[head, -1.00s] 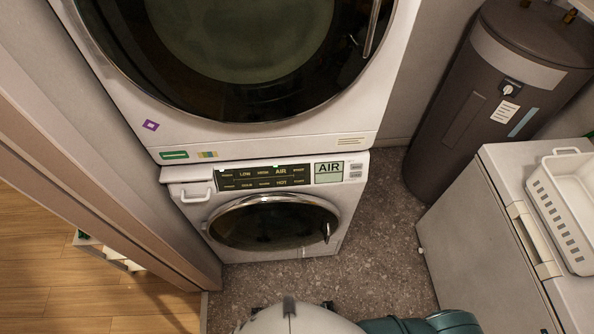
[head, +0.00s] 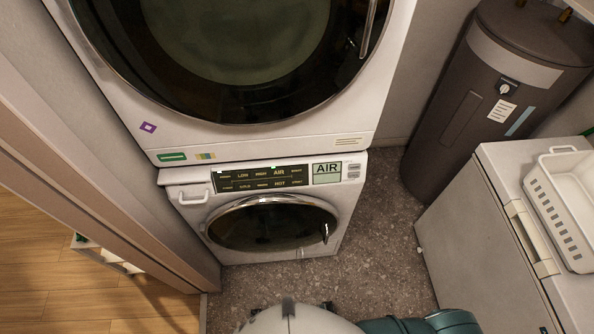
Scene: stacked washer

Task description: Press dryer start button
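Two white front-loading machines are stacked. The upper machine (head: 118,108) has a large dark round door (head: 235,60), and the lower machine (head: 345,205) has a smaller one (head: 270,228). A dark control panel (head: 262,178) runs along the top front of the lower machine, with rows of small labels such as LOW, AIR and HOT. Beside it a pale green display (head: 327,172) reads AIR, and small grey buttons (head: 353,171) sit at its right. Their labels are too small to read. Neither gripper shows; only rounded grey and teal parts of mine are at the bottom edge.
A dark water heater (head: 475,110) stands at the back right. A white chest-like appliance (head: 475,245) with a white basket (head: 570,205) on it is at the right. Grey speckled floor (head: 375,260) is clear before the machines. A wall edge and door frame (head: 110,215) close off the left.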

